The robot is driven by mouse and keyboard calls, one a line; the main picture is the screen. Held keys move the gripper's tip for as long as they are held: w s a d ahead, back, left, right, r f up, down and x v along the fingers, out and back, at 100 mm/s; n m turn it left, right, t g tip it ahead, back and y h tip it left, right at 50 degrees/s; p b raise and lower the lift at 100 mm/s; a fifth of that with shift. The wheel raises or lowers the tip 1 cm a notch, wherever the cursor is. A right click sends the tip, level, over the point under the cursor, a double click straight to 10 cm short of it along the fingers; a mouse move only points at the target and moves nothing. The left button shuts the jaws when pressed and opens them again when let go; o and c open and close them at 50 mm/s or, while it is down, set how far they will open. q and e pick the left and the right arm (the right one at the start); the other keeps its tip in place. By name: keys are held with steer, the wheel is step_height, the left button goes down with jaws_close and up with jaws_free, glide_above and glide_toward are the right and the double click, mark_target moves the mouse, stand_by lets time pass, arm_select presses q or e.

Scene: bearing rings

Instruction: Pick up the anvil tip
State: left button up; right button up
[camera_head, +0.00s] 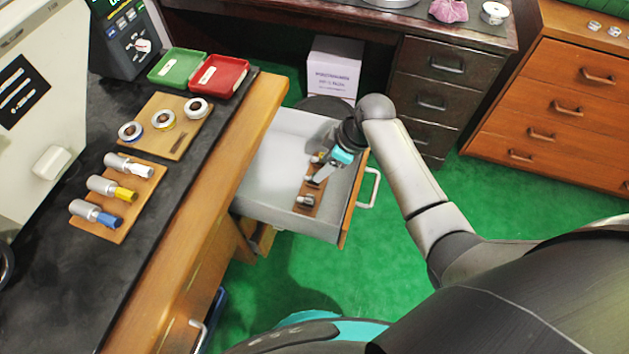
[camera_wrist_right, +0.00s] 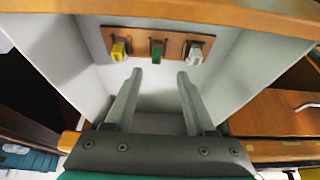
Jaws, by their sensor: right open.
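Three small tips stand in a row on a brown wooden holder (camera_head: 308,204) inside an open drawer. In the right wrist view the holder (camera_wrist_right: 177,36) carries a yellow tip (camera_wrist_right: 120,49), a green tip (camera_wrist_right: 157,51) in the middle and a grey-white tip (camera_wrist_right: 194,53). Which of them is the anvil tip I cannot tell. My right gripper (camera_wrist_right: 160,74) is open and empty, its fingers pointing at the holder, with the green tip roughly in line with the gap between them. In the head view the right gripper (camera_head: 319,179) partly hides the holder and its tips. My left gripper is not in view.
The drawer's grey walls (camera_head: 275,180) and wooden front (camera_head: 352,205) surround the holder closely. The black bench (camera_head: 60,260) to the left holds a board of bearing rings (camera_head: 165,140), a board of coloured cylinders (camera_head: 130,215), a green tray (camera_head: 177,52) and a red tray (camera_head: 238,62).

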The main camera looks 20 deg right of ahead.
mark_target(312, 177)
steer(key=shift+x, duration=0.85)
steer(key=b+x, duration=0.2)
steer(key=x, duration=0.1)
steer(key=b+x, duration=0.1)
steer(key=x, duration=0.1)
steer(key=shift+w+d+f, duration=0.15)
steer(key=shift+w+d, duration=0.1)
steer(key=shift+d, duration=0.05)
jaws_close()
